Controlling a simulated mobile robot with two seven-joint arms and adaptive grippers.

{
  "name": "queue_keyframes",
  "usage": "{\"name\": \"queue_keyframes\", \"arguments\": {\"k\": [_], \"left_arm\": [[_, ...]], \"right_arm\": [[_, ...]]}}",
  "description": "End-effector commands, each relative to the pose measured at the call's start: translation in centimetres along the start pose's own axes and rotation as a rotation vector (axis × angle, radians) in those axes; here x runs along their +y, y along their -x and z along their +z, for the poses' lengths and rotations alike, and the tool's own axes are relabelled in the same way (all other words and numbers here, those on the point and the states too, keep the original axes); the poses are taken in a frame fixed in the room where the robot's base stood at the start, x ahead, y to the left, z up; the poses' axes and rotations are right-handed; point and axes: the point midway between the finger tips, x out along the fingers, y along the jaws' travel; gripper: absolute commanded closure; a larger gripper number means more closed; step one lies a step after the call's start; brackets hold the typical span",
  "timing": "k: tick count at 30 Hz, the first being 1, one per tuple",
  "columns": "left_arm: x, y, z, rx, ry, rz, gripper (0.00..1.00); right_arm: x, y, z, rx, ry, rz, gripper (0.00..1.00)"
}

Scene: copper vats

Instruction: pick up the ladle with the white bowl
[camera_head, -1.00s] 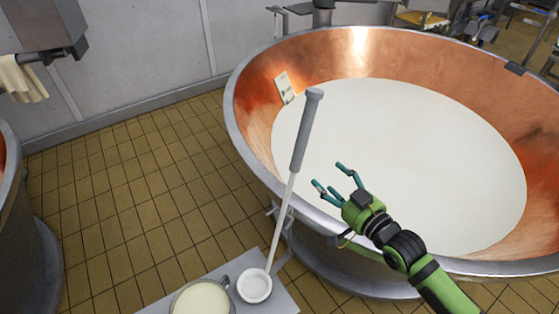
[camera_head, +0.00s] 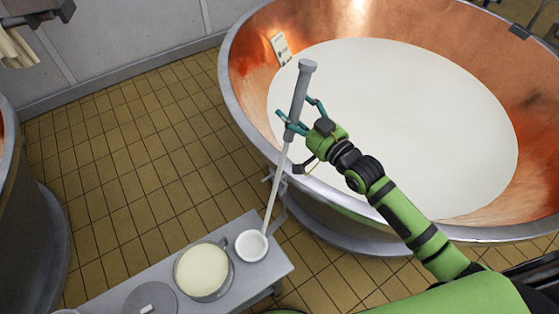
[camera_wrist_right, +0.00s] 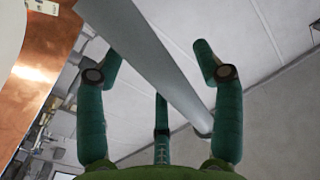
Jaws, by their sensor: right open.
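The ladle (camera_head: 299,94) stands tilted, with a grey grip at the top, a thin pale shaft and a white bowl (camera_head: 252,245) low down at the small bench. My right gripper (camera_head: 298,114) is open, its teal fingers on either side of the lower part of the grey grip. In the right wrist view the grey handle (camera_wrist_right: 150,55) runs slantwise between the open fingers (camera_wrist_right: 160,75). I cannot tell whether any finger touches it. My left gripper is not in view.
A grey bench (camera_head: 265,275) holds a pot of pale liquid (camera_head: 203,270) beside the white bowl and a grey round lid (camera_head: 150,300). A large copper vat (camera_head: 250,75) full of white liquid stands behind my right arm. Tiled floor (camera_head: 130,190) lies clear at left.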

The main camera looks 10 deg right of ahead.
Motion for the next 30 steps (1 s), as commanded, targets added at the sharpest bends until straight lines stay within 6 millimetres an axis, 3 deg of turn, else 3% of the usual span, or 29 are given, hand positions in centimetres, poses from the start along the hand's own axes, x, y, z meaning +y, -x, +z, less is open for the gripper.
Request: {"name": "queue_keyframes", "arguments": {"k": [2,7,19,30], "left_arm": [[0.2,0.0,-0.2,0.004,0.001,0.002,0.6],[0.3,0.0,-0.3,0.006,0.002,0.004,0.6],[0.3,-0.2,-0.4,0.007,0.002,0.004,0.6],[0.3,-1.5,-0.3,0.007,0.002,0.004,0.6]], "right_arm": [[0.0,0.0,0.0,0.0,0.0,0.0,0.32],[0.0,0.1,0.0,0.0,0.0,0.0,1.0],[-0.3,0.0,-0.8,0.005,0.0,-0.003,1.0],[-2.2,0.0,-7.5,0.009,0.001,-0.003,1.0]]}}
